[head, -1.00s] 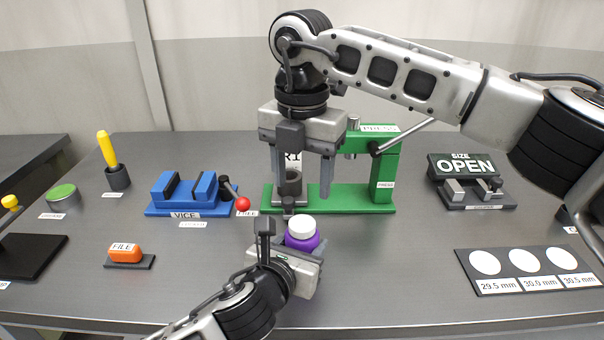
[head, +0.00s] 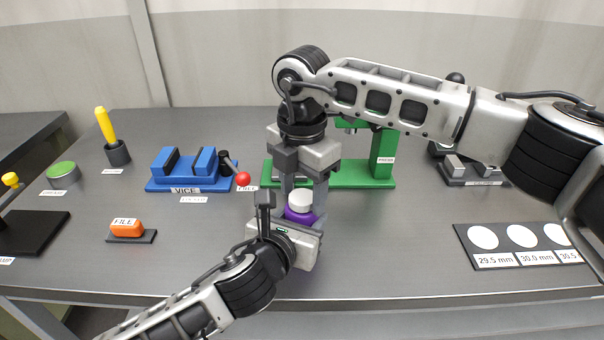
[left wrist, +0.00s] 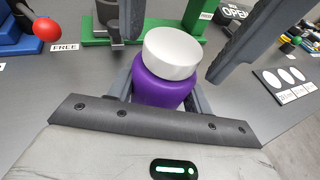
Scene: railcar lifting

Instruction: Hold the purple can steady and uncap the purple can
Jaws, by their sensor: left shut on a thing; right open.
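The purple can (head: 299,216) stands upright near the bench middle, with a white cap (head: 301,201) on top. In the left wrist view the purple can (left wrist: 160,90) and white cap (left wrist: 172,52) show close up. My left gripper (head: 298,222) is shut on the purple can's body. My right gripper (head: 304,196) points down from above with its fingers apart, one on either side of the cap. In the left wrist view those right fingers flank the cap with gaps between, so the right gripper is open and not clamped on it.
The green press (head: 384,165) stands right behind the can. A blue vice (head: 188,172) with a red-ended handle is at the left. A gauge plate (head: 520,262) with white discs lies at the right. Bench in front is clear.

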